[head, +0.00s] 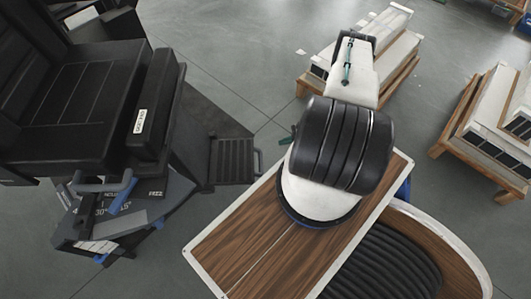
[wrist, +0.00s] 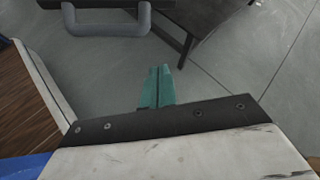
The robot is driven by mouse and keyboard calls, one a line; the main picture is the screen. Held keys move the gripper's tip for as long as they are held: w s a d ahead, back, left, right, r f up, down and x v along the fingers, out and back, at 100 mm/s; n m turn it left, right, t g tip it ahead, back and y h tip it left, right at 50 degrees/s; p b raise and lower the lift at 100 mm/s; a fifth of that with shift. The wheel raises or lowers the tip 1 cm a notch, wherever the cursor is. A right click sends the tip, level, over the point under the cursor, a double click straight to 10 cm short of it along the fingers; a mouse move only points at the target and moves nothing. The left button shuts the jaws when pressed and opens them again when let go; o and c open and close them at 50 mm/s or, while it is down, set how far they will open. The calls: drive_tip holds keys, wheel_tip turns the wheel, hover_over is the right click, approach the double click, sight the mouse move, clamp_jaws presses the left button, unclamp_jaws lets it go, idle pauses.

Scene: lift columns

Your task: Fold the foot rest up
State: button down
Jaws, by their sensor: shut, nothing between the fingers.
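The foot rest (head: 231,161) is a dark ribbed plate, low and laid out flat to the right of the black chair (head: 70,100) in the head view. A grey loop handle (head: 258,160) is on its right end. In the wrist view the handle (wrist: 106,29) crosses the top left, with the edge of the foot rest (wrist: 105,4) behind it. My gripper (wrist: 156,72) has teal fingers, shut and empty, apart from the handle and pointing to its right side.
A dark angular piece (wrist: 205,20) with a leg stands at the upper right of the wrist view. Pallets with white-topped loads (head: 400,50) stand at the back, and another (head: 495,130) at the right. Grey floor (head: 225,60) is open between chair and pallets.

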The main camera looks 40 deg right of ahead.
drive_tip(key=w+a+f+m, duration=0.1)
drive_tip(key=w+a+f, duration=0.3)
drive_tip(key=a+f, duration=0.45)
wheel_tip(320, 180, up, 4)
drive_tip(key=shift+w+a+f, duration=0.1)
drive_tip(key=shift+f, duration=0.1)
drive_tip(key=shift+t+h, duration=0.3)
